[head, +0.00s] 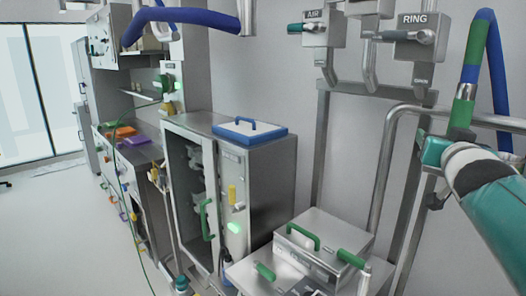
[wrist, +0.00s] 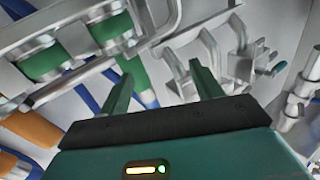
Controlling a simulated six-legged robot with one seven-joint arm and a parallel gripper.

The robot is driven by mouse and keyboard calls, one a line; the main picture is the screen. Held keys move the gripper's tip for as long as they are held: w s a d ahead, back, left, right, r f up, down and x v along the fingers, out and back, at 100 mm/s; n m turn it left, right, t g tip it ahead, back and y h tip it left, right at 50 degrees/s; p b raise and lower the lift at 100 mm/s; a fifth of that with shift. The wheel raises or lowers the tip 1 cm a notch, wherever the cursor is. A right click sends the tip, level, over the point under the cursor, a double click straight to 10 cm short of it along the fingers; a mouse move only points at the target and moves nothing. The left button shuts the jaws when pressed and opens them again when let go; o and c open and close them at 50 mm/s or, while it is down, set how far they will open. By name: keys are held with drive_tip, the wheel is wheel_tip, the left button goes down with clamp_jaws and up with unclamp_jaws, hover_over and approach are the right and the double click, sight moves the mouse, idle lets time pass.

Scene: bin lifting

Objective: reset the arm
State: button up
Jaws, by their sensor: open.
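My gripper (wrist: 162,70) shows in the wrist view with its two green fingers spread apart. I see nothing between the fingers. Behind them are grey metal pipes and brackets, and they look apart from the fingers, though the depth is hard to judge. In the head view, my teal and white arm (head: 490,195) reaches in from the right edge, in front of the pipes. I cannot make out the gripper's fingers there.
A metal cabinet (head: 258,190) with a blue-handled lid (head: 250,131) stands mid-view. A metal box with a green handle (head: 303,237) sits at lower right. A bent steel pipe (head: 382,170) runs close to my arm. Wall valves (head: 410,38) hang above. Floor at left is clear.

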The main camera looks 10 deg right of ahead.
drive_tip(key=s+a+f+n+g+y, duration=0.3)
drive_tip(key=s+a+f+g, duration=0.2)
drive_tip(key=a+f, duration=0.8)
drive_tip(key=s+a+f+n+g+y, duration=0.3)
drive_tip(key=s+a+f+g+y, duration=0.1)
drive_tip(key=s+a+f, duration=0.8)
wheel_tip(320, 180, down, 3)
drive_tip(key=shift+s+a+g+y, duration=0.15)
drive_tip(key=shift+a+g+y, duration=0.2)
drive_tip(key=shift+g, duration=0.55)
drive_tip(key=c, duration=0.6)
drive_tip(key=shift+c, duration=0.2)
drive_tip(key=shift+d, duration=0.15)
